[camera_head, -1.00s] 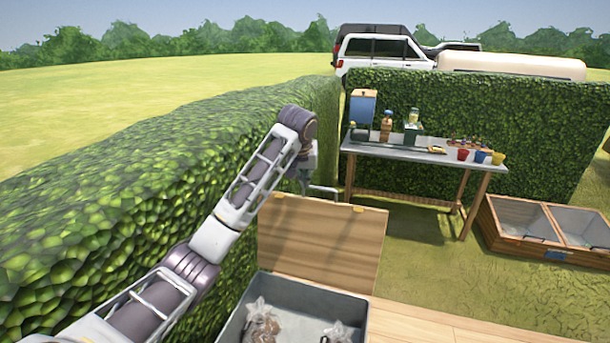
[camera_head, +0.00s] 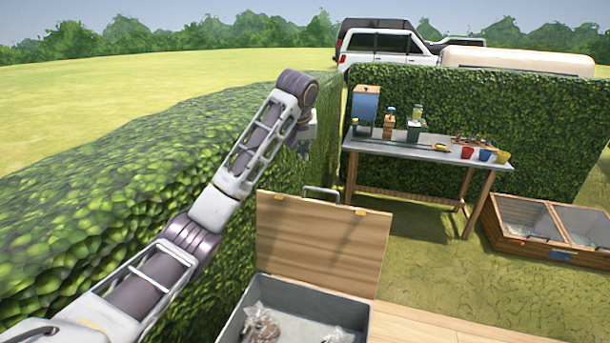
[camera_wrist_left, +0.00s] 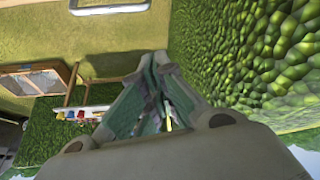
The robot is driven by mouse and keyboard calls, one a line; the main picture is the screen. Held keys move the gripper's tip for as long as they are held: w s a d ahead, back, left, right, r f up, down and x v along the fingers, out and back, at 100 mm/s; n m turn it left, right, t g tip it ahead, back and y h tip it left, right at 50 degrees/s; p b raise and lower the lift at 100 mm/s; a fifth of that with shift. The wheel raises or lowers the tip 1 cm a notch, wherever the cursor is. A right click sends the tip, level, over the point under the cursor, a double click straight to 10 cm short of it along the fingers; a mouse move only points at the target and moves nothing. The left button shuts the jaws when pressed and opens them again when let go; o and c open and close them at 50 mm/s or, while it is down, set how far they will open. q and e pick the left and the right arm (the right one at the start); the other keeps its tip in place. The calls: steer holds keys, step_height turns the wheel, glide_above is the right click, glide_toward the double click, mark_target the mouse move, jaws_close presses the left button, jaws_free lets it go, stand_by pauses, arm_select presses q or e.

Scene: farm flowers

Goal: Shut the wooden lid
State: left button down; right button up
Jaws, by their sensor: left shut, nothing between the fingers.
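The wooden lid (camera_head: 318,240) stands open and upright at the back of a grey box (camera_head: 295,290). A metal handle (camera_head: 322,193) sticks up at the lid's top edge; a metal bar that looks like this handle shows at the top of the left wrist view (camera_wrist_left: 108,8). My left gripper (camera_head: 303,150) is above and slightly left of the handle, apart from the lid, and partly hidden by my own wrist. In the left wrist view its fingers (camera_wrist_left: 156,62) are together with nothing held. My right gripper is not in view.
Clear bags with brown contents (camera_head: 262,326) lie inside the box. A tall hedge (camera_head: 100,210) runs close along the left. A workbench (camera_head: 425,152) with bottles and coloured pots stands behind right, and a cold frame (camera_head: 540,225) at far right. Grass right of the lid is clear.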

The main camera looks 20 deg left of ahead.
arm_select(q)
step_height(320, 180, down, 10)
steer(key=w+p, duration=0.1)
steer(key=p, duration=0.2)
steer(key=shift+r+p, duration=0.15)
steer(key=shift+p, duration=0.15)
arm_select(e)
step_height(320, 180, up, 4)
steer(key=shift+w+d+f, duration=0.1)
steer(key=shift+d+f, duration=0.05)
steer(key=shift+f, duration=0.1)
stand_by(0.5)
arm_select(q)
steer(key=shift+w, duration=0.1)
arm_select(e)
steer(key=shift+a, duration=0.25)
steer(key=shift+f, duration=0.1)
